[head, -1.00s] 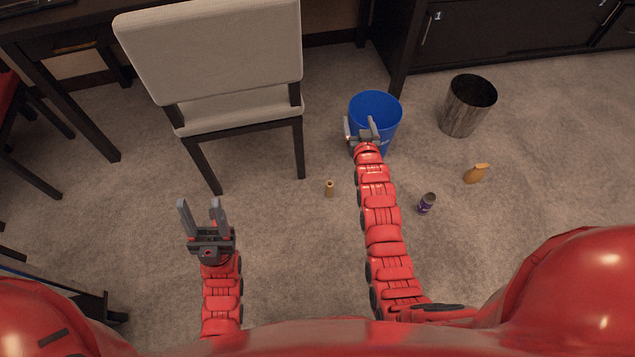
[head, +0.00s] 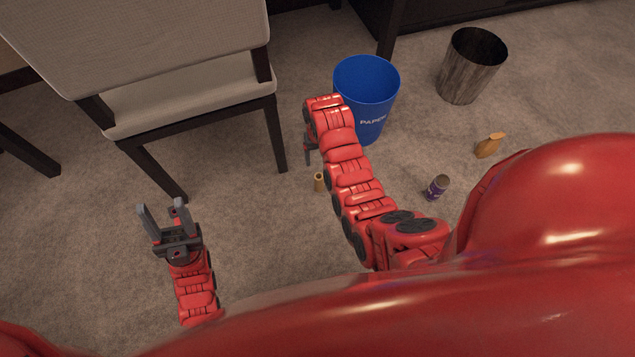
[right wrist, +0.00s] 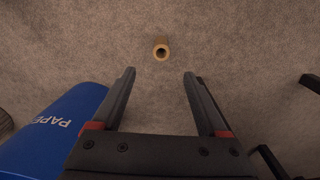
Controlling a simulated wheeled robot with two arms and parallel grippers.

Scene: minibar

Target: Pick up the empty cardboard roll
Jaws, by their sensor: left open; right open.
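The empty cardboard roll (head: 319,182) is a small tan tube standing on the carpet, just left of my right forearm in the head view. In the right wrist view the roll (right wrist: 161,49) shows its open end, ahead of the fingertips and centred between them. My right gripper (right wrist: 159,74) is open and empty, apart from the roll. In the head view my right gripper (head: 309,155) points down and is partly hidden by its own wrist. My left gripper (head: 160,215) is open and empty at the left, away from the roll.
A blue paper bin (head: 367,90) stands right beside my right arm. A dark metal bin (head: 471,65), an orange bottle (head: 489,146) and a purple can (head: 437,187) are further right. A chair (head: 185,90) stands at the left. Carpet around the roll is clear.

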